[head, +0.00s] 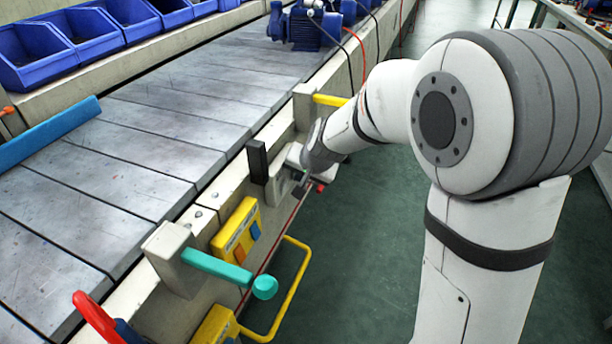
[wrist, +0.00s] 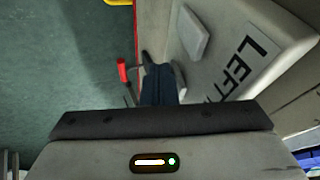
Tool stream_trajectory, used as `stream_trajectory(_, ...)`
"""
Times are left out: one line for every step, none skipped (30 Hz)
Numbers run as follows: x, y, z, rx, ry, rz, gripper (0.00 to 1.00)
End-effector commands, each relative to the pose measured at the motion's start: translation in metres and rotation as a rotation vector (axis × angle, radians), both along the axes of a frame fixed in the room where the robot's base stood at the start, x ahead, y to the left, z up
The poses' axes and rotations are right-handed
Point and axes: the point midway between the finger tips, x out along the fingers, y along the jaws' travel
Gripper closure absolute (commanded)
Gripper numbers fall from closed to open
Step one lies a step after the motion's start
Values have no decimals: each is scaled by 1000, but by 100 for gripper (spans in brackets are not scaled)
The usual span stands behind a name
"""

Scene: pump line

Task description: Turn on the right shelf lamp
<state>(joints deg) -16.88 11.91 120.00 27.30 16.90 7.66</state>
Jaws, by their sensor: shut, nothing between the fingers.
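No shelf lamp can be made out in either view. My gripper (head: 300,186) is shut and empty at the side of the line, below a black upright block (head: 257,161); my arm partly hides this spot. In the wrist view the dark fingers of my gripper (wrist: 160,84) are together beside a pale panel (wrist: 222,62). The panel carries a light grey raised plate (wrist: 194,32) and a label (wrist: 249,62) on which "LEFT" can be read. A small red-ended handle (wrist: 123,70) is left of the fingers. I cannot tell whether the fingers touch anything.
A yellow button box (head: 237,230), a teal lever (head: 217,268), a red lever (head: 97,318) and a yellow rail (head: 292,290) stick out from the line's side. A yellow lever (head: 330,100) is beyond my gripper. Blue pumps (head: 305,28) stand farther back. The green floor is clear.

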Motion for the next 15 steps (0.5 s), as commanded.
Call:
stream_trajectory(0, 0, 1, 0, -1, -1, 100)
stream_trajectory(0, 0, 1, 0, -1, -1, 100)
stream_trajectory(0, 0, 1, 0, -1, -1, 100)
stream_trajectory(0, 0, 1, 0, -1, -1, 100)
stream_trajectory(0, 0, 1, 0, -1, -1, 100)
stream_trajectory(0, 0, 2, 0, -1, -1, 100)
stream_trajectory(0, 0, 2, 0, -1, -1, 100)
stream_trajectory(0, 0, 3, 0, -1, 0, 100)
stream_trajectory(0, 0, 5, 1, -1, 0, 100)
stream_trajectory(0, 0, 6, 1, -1, 0, 100)
stream_trajectory(0, 0, 8, 1, -1, 0, 100)
stream_trajectory(0, 0, 10, 1, -1, 0, 100)
stream_trajectory(0, 0, 12, 1, -1, 0, 100)
stream_trajectory(0, 0, 13, 1, -2, 0, 100)
stream_trajectory(0, 0, 15, 0, -2, 0, 100)
